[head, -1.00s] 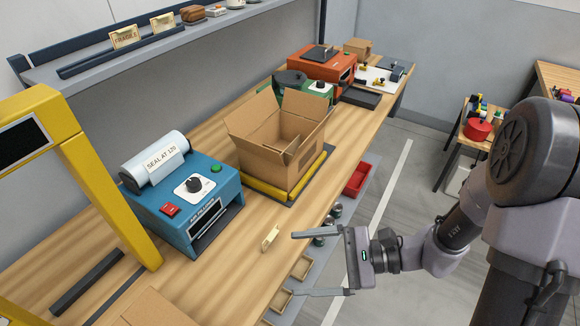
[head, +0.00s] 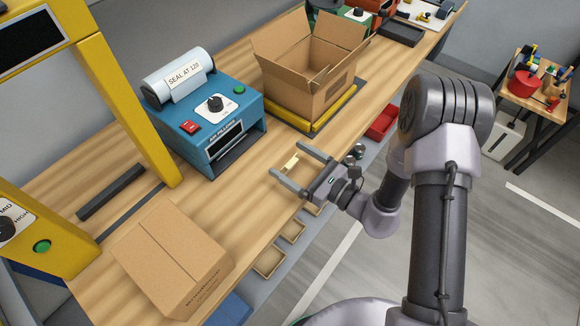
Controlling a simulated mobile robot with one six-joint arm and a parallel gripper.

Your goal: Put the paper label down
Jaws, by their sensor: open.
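The small cream paper label (head: 291,162) appears to lie on the wooden bench (head: 225,190), near its front edge, in front of the open cardboard box. My gripper (head: 286,160) is open. Its two fingers point toward the bench, one on each side of the label in the picture. I cannot tell the exact height of the fingers above the bench, and no finger clearly touches the label. Any writing on it is too small to read.
A blue air-pillow machine (head: 235,112) stands behind, left of the open cardboard box (head: 305,80). A closed carton (head: 170,258) sits at the front left beside a yellow frame (head: 130,110). A red bin (head: 383,122) and small trays (head: 268,262) sit below the bench edge.

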